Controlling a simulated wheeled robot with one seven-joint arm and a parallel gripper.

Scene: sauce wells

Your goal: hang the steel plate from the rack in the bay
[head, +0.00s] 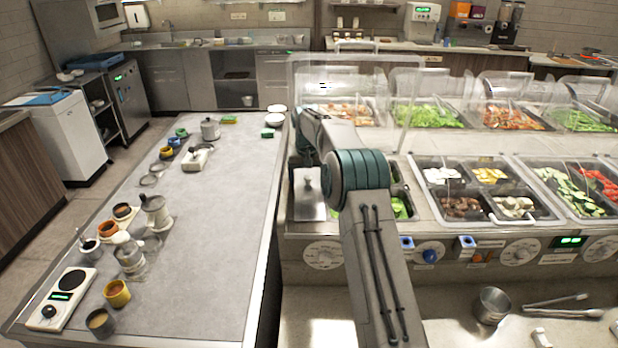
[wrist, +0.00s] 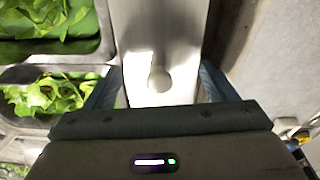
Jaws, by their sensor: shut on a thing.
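The steel plate (head: 310,208) is a flat, shiny rectangle with a small round knob. In the head view it shows at the left end of the serving counter, just below my folded wrist. In the wrist view the plate (wrist: 155,30) runs up the middle, its knob facing the camera. My gripper (wrist: 158,88) has a dark finger on each side of the plate and is shut on it. The fingertips' exact contact is partly hidden by the gripper body. I cannot make out the rack or the bay clearly in either view.
Wells with lettuce (wrist: 50,95) lie left of the plate in the wrist view. A clear guard (head: 345,80) stands over the counter. The long grey table (head: 225,220) is left, with cups and a scale (head: 62,298) along its far-left side. Its right half is mostly clear.

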